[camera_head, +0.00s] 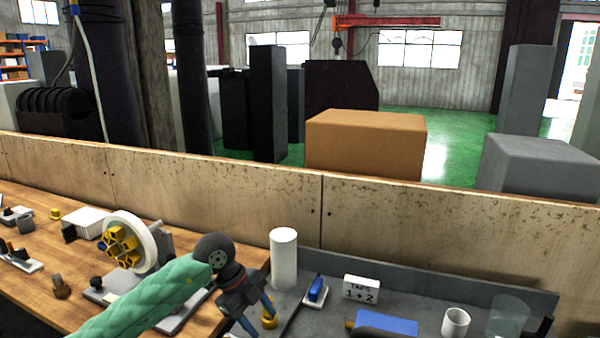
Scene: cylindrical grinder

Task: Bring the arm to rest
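My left arm, in a green padded sleeve, reaches in from the lower left of the head view. Its dark wrist ends in my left gripper (258,315), which points down near the border between the wooden bench and the grey tray. Its two blue fingers stand apart, with no object visibly held. A small yellow piece (269,320) shows close beside the fingers; I cannot tell whether they touch it. The grinder (148,238), with a pale wheel and yellow parts in front, stands left of the wrist, its base partly hidden by my arm.
A white cylinder (284,258) stands just right of the wrist. A wooden wall (420,215) runs behind.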

